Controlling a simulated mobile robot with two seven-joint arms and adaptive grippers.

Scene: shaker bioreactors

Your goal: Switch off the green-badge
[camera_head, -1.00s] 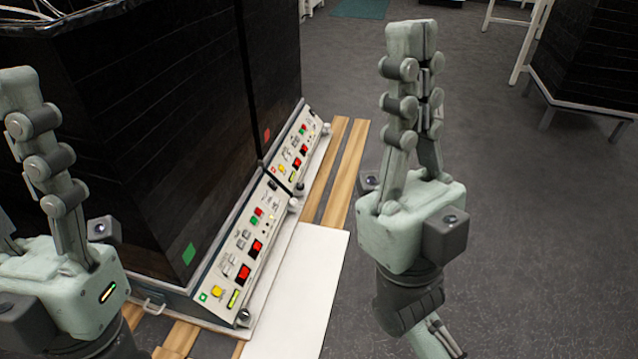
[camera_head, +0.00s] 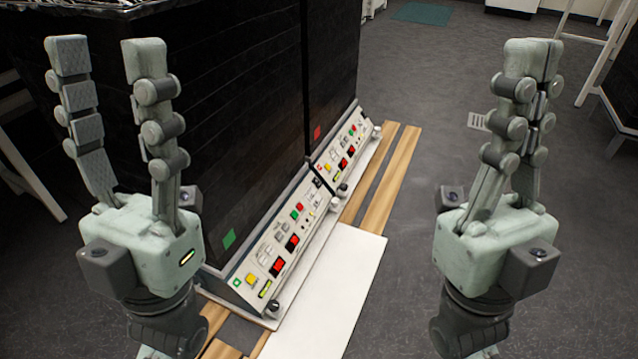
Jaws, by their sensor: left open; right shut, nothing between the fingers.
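The shaker with the green badge (camera_head: 229,239) is the nearer black cabinet (camera_head: 225,120). Its sloped white control panel (camera_head: 262,262) carries red displays, a yellow button (camera_head: 251,279), small red and green buttons (camera_head: 296,210) and a dark knob (camera_head: 274,307) at the lower corner. My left gripper (camera_head: 106,58) is open and empty, pointing up, in front of the cabinet's left part and left of the panel. My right gripper (camera_head: 532,58) is shut and empty, pointing up over the floor, well right of the panel. Neither gripper touches the panel.
A second black shaker with a red badge (camera_head: 317,133) stands behind, with a similar panel (camera_head: 346,145). A white board (camera_head: 335,290) and wooden slats (camera_head: 392,180) lie in front of the panels. White frames stand at the far right.

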